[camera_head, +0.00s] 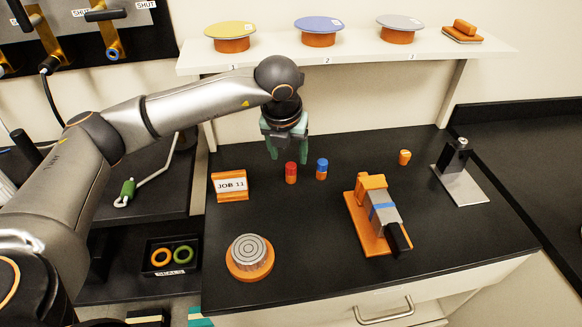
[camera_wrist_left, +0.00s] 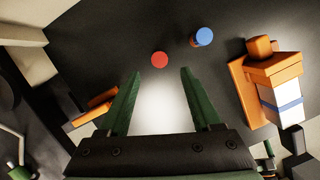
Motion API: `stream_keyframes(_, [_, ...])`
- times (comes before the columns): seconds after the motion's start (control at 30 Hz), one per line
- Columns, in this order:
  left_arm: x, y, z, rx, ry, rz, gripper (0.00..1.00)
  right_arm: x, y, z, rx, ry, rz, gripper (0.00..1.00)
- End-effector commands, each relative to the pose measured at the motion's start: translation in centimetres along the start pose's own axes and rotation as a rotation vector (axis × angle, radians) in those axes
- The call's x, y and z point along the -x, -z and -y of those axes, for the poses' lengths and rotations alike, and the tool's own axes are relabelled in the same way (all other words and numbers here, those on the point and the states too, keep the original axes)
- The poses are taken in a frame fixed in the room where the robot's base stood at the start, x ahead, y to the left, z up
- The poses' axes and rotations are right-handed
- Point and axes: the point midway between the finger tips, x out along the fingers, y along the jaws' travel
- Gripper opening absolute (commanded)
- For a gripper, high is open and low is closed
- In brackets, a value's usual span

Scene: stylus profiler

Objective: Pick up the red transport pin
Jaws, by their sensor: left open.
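The red transport pin (camera_head: 291,173) stands upright on the black worktop, with a red top and an orange lower part. In the left wrist view its round red top (camera_wrist_left: 159,59) lies just beyond the fingertips, between their lines. My left gripper (camera_head: 287,154) points down with green fingers, open and empty, above and slightly left of the pin in the head view. In the left wrist view the open fingers of my left gripper (camera_wrist_left: 160,72) show nothing between them. A blue-topped pin (camera_head: 322,169) stands to the right of the red one. My right gripper is not in view.
The orange device with a blue band (camera_head: 382,213) is to the right. A ringed disc on an orange base (camera_head: 249,257) is at front. A shelf (camera_head: 345,56) with lidded dishes runs behind.

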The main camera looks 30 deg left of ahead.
Motion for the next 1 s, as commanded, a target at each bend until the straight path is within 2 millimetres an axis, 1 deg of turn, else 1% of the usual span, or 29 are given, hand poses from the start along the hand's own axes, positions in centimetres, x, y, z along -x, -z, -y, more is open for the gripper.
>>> stream_keyframes(0.07, [-0.1, -0.6, 0.0, 0.002, 0.0, 0.0, 0.65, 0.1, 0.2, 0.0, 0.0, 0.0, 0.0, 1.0])
stream_keyframes(0.3, [-4.0, -0.5, 0.0, 0.002, -0.001, -0.005, 0.65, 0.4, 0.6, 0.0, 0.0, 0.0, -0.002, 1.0])
stream_keyframes(0.4, [-4.9, -0.5, 0.0, 0.001, 0.0, -0.002, 0.65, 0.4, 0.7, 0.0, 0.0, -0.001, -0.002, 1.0])
stream_keyframes(0.5, [-5.2, -0.5, 0.0, 0.001, 0.0, -0.002, 0.65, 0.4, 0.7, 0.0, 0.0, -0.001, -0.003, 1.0])
stream_keyframes(0.67, [-5.2, -0.5, 0.0, 0.001, 0.0, -0.002, 0.65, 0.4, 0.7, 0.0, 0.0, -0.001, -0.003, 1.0])
stream_keyframes(0.77, [-5.2, -0.5, 0.0, 0.001, 0.0, -0.002, 0.55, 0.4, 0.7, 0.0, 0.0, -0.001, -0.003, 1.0])
stream_keyframes(1.0, [-5.2, -0.5, 0.0, 0.001, 0.0, -0.002, 0.28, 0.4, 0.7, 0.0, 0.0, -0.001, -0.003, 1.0])
